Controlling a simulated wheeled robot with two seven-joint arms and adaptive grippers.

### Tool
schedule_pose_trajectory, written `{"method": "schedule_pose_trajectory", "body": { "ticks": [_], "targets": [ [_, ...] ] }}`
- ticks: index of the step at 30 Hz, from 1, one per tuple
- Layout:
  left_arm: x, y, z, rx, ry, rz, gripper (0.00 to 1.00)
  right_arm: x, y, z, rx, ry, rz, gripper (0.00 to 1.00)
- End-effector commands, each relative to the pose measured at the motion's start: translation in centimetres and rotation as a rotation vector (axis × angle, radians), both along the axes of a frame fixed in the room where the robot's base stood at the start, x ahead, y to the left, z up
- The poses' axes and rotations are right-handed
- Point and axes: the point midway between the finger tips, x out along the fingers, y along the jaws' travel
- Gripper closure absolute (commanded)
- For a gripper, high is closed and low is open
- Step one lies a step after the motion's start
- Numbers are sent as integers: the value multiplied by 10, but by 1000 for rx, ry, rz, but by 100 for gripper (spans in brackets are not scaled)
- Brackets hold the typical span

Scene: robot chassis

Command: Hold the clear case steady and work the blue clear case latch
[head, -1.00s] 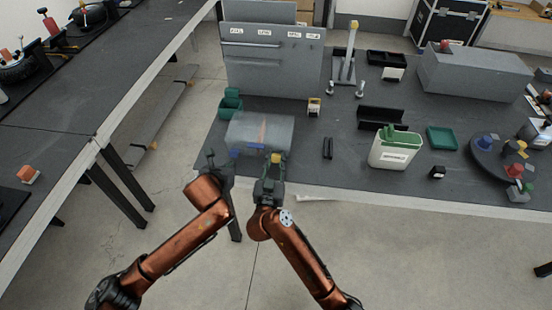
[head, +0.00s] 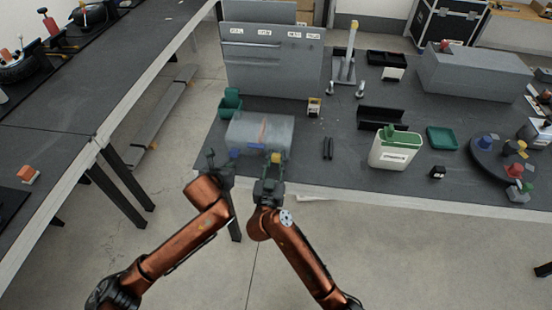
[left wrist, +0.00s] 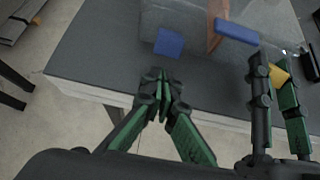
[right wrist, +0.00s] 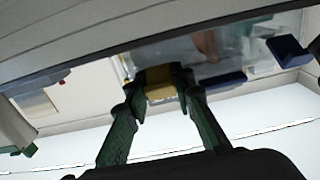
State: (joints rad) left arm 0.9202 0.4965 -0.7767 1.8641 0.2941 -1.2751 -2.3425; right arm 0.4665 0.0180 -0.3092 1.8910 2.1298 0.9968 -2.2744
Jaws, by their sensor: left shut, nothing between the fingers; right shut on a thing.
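The clear case (head: 262,128) stands near the table's front edge, with an orange-brown upright piece (left wrist: 217,18) visible through it. Two blue pieces show on its front: a squarish blue latch piece (left wrist: 169,42) and a longer blue bar (left wrist: 237,32). Both also show in the right wrist view. My left gripper (left wrist: 164,86) is shut and empty, just in front of the squarish blue piece and apart from it. My right gripper (right wrist: 158,86) is shut on a yellow block (right wrist: 158,76) at the case's front right. It cannot be told whether the block is fixed to the case.
A green bin (head: 230,103) stands behind the case at left, before a grey panel (head: 270,70). Two thin black bars (head: 328,148) lie right of the case. A white container (head: 395,152) stands further right. The floor before the table edge is clear.

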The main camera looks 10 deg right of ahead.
Motion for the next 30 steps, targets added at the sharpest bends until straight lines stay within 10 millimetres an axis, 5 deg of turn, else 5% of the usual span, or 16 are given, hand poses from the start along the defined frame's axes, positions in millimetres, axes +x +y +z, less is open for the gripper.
{"method": "schedule_pose_trajectory", "body": {
  "ticks": [30],
  "targets": [
    [23,-9,13,1,-1,0,100,0,0,0,0,1,0,100]
  ]
}}
